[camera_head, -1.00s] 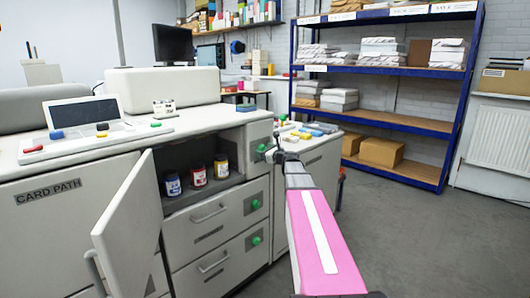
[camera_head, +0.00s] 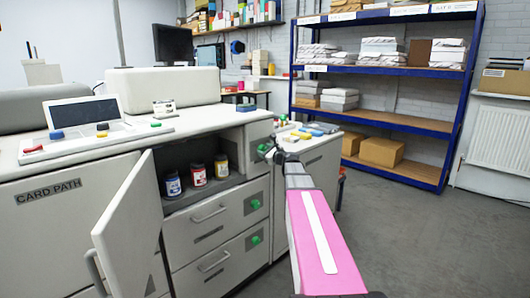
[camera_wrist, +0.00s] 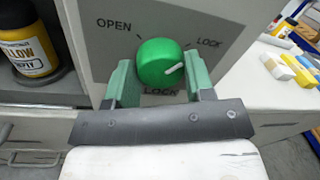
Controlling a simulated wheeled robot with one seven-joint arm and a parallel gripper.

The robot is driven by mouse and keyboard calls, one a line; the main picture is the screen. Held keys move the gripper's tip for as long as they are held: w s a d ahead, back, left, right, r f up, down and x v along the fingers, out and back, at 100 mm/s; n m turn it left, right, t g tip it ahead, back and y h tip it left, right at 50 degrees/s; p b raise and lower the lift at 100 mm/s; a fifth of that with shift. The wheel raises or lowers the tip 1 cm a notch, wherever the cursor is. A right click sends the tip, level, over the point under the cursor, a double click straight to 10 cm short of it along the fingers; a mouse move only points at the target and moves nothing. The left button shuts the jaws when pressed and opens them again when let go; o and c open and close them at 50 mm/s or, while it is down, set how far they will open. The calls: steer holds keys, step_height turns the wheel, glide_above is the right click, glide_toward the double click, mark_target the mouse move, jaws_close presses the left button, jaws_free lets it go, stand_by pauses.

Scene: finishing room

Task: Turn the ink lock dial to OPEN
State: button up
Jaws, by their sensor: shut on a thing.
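The ink lock dial (camera_wrist: 160,62) is a round green knob on a grey plate (camera_wrist: 115,15). My gripper (camera_wrist: 160,80) is shut on it, one green finger at each side. The dial's white mark points right and slightly up. OPEN is printed up and left of the dial, LOCK up and right.
Left of the dial is an open compartment with ink bottles (camera_head: 198,174) and an open door (camera_head: 127,222). Drawers with green knobs (camera_head: 254,204) are below. A side counter (camera_head: 318,145) with small coloured items stands right. Blue shelving (camera_head: 378,75) is behind; the floor at right is clear.

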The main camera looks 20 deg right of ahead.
steer(key=n, duration=0.4)
steer(key=shift+f+n, duration=0.1)
steer(key=shift+n, duration=0.2)
steer(key=n+y, duration=0.1)
steer(key=n, duration=0.4)
steer(key=shift+t, duration=0.3)
steer(key=n, duration=0.4)
steer(key=shift+f+n+y, duration=0.1)
steer(key=shift+n+y, duration=0.3)
steer(key=shift+d+n+g, duration=0.1)
steer(key=shift+n+g, duration=0.3)
steer(key=shift+n, duration=1.7)
steer(key=o, duration=0.9)
steer(key=shift+s, duration=0.1)
steer(key=v, duration=1)
steer(key=shift+s+d+f, duration=0.2)
steer(key=shift+d+f, duration=0.05)
